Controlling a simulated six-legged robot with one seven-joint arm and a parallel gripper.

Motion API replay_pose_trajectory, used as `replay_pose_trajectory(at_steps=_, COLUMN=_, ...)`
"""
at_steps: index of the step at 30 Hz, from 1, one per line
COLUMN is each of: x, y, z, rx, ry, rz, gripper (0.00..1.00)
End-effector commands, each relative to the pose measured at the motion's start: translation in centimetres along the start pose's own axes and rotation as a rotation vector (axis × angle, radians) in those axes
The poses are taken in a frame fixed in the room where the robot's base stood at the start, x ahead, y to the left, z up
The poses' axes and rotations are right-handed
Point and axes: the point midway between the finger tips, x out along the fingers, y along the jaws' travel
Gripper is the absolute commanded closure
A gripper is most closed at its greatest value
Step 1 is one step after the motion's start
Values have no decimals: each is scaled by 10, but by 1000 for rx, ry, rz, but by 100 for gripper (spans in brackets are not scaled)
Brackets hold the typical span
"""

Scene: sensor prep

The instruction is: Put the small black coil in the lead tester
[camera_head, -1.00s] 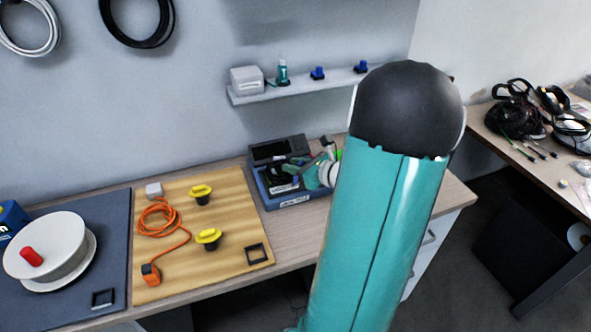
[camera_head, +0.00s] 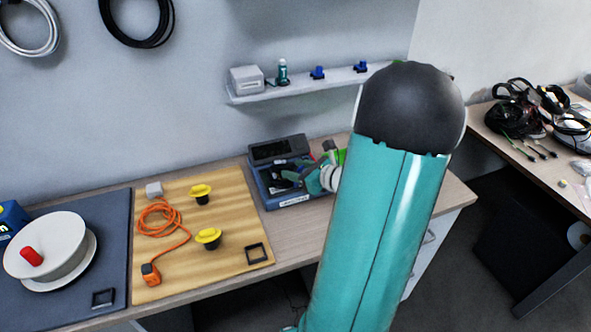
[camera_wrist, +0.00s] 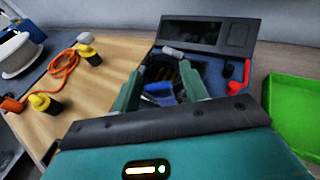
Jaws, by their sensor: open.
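The lead tester (camera_head: 294,199) is a blue box with a dark raised panel at its back, on the bench; it also shows in the wrist view (camera_wrist: 213,72). My gripper (camera_wrist: 161,82) is open, with its two green fingers reaching over the tester's recess. In the head view my gripper (camera_head: 300,172) is over the tester, partly hidden by my arm. A small black coil-like bundle (camera_wrist: 186,74) appears to lie in the recess, near the right fingertip and not clearly gripped. A blue piece (camera_wrist: 158,94) shows between the fingers; its contact with them is unclear.
A bright green tray (camera_wrist: 292,108) stands right of the tester. The wooden board (camera_head: 180,270) to the left holds an orange cable (camera_head: 160,216) and two yellow-topped black pieces (camera_head: 208,238). A shelf (camera_head: 300,88) is on the wall behind.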

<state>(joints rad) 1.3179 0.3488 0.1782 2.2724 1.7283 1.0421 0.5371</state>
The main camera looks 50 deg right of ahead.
Motion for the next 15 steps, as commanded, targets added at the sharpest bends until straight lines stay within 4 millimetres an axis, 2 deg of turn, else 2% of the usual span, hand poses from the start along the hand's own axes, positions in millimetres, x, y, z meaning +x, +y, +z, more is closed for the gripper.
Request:
replay_pose_trajectory(at_steps=12, x=-84, y=0, z=0, rx=-1, ry=0, rz=-4, gripper=56)
replay_pose_trajectory(at_steps=15, x=-100, y=-1, z=0, rx=-1, ry=0, rz=-4, gripper=56)
